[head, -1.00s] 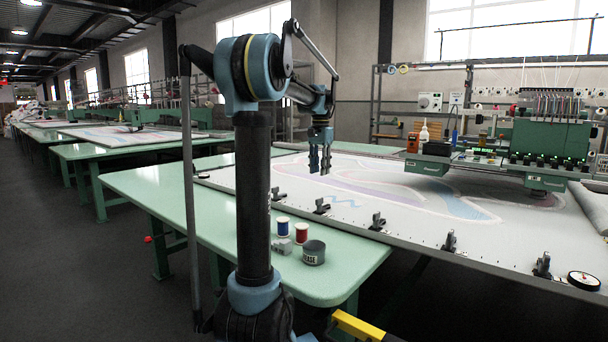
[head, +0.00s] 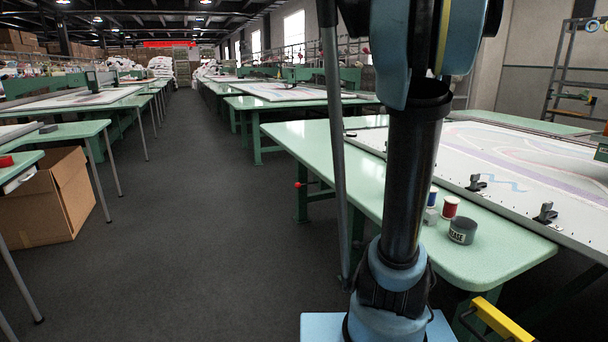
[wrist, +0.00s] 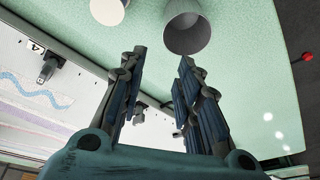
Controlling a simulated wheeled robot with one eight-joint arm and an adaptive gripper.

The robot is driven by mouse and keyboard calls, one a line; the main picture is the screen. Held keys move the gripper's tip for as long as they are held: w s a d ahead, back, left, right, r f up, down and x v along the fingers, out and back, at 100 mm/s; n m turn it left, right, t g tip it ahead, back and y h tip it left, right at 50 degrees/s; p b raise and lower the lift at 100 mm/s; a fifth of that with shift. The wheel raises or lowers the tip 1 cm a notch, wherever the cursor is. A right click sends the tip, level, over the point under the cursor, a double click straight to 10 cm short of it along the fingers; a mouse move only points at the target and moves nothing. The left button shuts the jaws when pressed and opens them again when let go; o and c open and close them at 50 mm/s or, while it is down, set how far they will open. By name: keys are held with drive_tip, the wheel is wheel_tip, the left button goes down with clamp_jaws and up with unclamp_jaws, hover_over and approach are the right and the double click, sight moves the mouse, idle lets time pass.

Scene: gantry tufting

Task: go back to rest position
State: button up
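My gripper shows in the wrist view (wrist: 160,85), its two fingers spread apart with nothing between them. Beyond the fingertips are the green tabletop (wrist: 255,70) and a grey round tin (wrist: 188,28). A pale round thing (wrist: 108,8) is cut off by the top edge. In the head view my arm's column and lower links stand at the right of centre. My gripper itself is out of the head view.
The green table (head: 510,245) holds the grease tin (head: 463,231), a red spool (head: 450,207) and a blue spool (head: 432,196). A clamped white fabric frame (head: 540,190) lies behind. A cardboard box (head: 50,200) stands at left. The grey aisle floor (head: 210,220) is clear.

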drive_tip(key=s+a+f+n+t, duration=0.1)
drive_tip(key=s+a+f+n, duration=0.15)
drive_tip(key=a, duration=0.35)
drive_tip(key=s+a+f+n+t+y, duration=0.1)
drive_tip(key=s+a+f+n, duration=0.15)
drive_tip(key=a+f, duration=0.2)
drive_tip(key=s+a+f+n+t, duration=0.2)
drive_tip(key=s+a+f, duration=0.1)
drive_tip(key=a, duration=0.3)
drive_tip(key=s+f+g, duration=0.5)
drive_tip(key=s+f, duration=0.6)
drive_tip(key=s, duration=0.4)
drive_tip(key=shift+s+a, duration=0.2)
drive_tip(key=shift+a, duration=0.05)
drive_tip(key=shift+f, duration=0.1)
